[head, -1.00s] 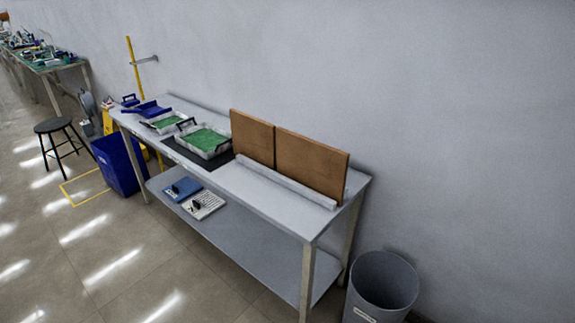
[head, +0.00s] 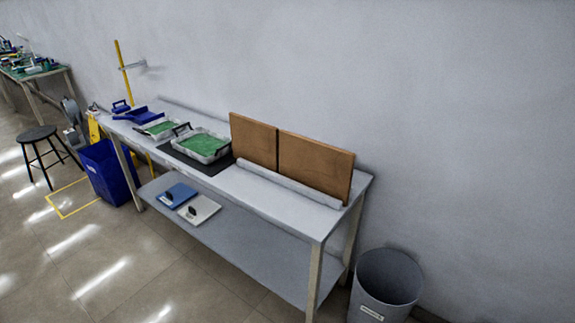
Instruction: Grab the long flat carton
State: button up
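Nothing in view can be told for certain as the long flat carton. A long, low, pale grey-white piece (head: 290,183) lies along the table top, in front of two upright brown panels. The left brown panel (head: 253,141) and the right brown panel (head: 315,168) stand side by side near the wall. Whether any of these is a carton I cannot tell. My gripper is not in view.
The grey table (head: 285,212) also bears green-filled trays (head: 203,146) and blue items (head: 138,115). Its lower shelf (head: 240,245) holds a blue and a white flat item. A blue bin (head: 108,175), black stool (head: 38,135) and grey bin (head: 386,285) stand around it. Floor in front is clear.

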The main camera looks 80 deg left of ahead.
aim_at(325, 168)
jog(key=z, duration=0.5)
jog(key=k, duration=0.15)
jog(key=u, duration=2)
jog(key=k, duration=0.2)
jog(key=u, duration=1.9)
jog(key=k, duration=0.7)
jog(key=z, duration=0.2)
jog(key=i, duration=0.6)
jog(key=z, duration=0.15)
